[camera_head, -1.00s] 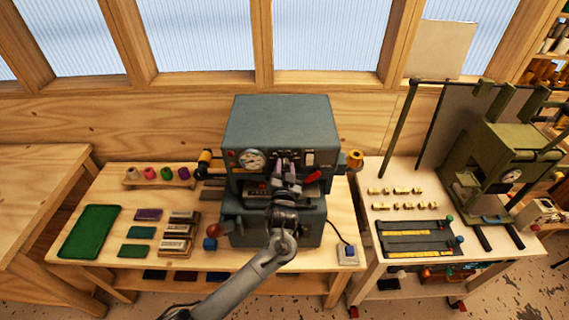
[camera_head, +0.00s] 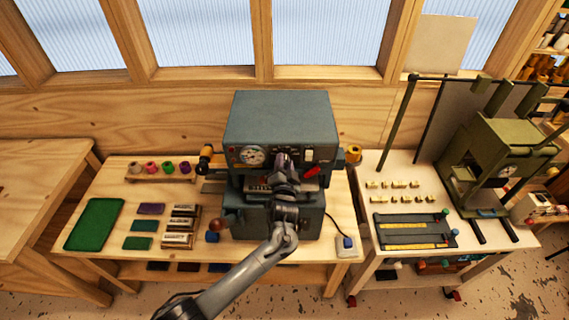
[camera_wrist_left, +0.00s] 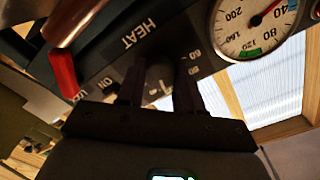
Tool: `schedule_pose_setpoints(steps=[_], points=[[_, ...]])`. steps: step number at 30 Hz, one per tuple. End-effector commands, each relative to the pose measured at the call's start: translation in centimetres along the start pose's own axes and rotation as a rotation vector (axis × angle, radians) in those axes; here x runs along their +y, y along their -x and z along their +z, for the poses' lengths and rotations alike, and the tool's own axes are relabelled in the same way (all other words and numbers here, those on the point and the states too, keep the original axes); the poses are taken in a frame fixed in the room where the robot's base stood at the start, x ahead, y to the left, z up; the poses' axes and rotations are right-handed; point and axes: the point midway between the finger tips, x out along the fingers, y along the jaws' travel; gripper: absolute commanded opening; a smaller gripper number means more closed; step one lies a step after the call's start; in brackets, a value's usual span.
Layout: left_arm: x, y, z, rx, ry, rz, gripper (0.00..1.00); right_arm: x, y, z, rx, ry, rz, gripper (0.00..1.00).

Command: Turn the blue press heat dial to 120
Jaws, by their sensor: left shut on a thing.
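The blue-grey press (camera_head: 280,120) stands on the wooden bench, with its control panel facing me. My left gripper (camera_head: 284,158) is at the middle of that panel and covers the heat dial there. In the left wrist view, the dark heat dial (camera_wrist_left: 158,78) sits under the word HEAT, between the two fingers of my left gripper (camera_wrist_left: 158,88), which is shut on it. The numbers 60 and 80 show beside the right finger. The dial's pointer and the 120 mark are hidden or too dark to read. My right gripper is not in view.
A round gauge (camera_wrist_left: 255,22) with a red needle sits close beside the dial; it also shows in the head view (camera_head: 251,156). A red lever (camera_head: 311,171) is on the panel's other side. Type blocks (camera_head: 180,226) and a green mat (camera_head: 94,224) lie on the bench.

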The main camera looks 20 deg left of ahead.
Motion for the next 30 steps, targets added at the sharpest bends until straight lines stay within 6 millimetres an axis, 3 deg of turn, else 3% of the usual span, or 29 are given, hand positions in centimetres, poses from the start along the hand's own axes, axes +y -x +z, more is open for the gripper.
schedule_pose_setpoints(steps=[4, 5, 10, 22, 30], points=[[0.1, 0.0, 0.1, -0.002, -0.001, 0.002, 0.05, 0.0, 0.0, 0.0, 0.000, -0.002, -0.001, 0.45], [0.1, 0.0, 0.1, -0.002, -0.001, 0.002, 0.37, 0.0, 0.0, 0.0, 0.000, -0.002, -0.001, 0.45], [0.1, 0.0, 0.1, -0.001, 0.000, 0.001, 0.61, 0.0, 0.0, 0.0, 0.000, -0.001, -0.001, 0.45], [0.0, 0.5, 0.1, 0.000, 0.001, 0.000, 0.61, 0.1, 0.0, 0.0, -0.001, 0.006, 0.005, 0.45], [0.1, 3.7, 0.2, 0.000, 0.002, 0.002, 0.61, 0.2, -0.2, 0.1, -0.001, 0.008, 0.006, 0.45]])
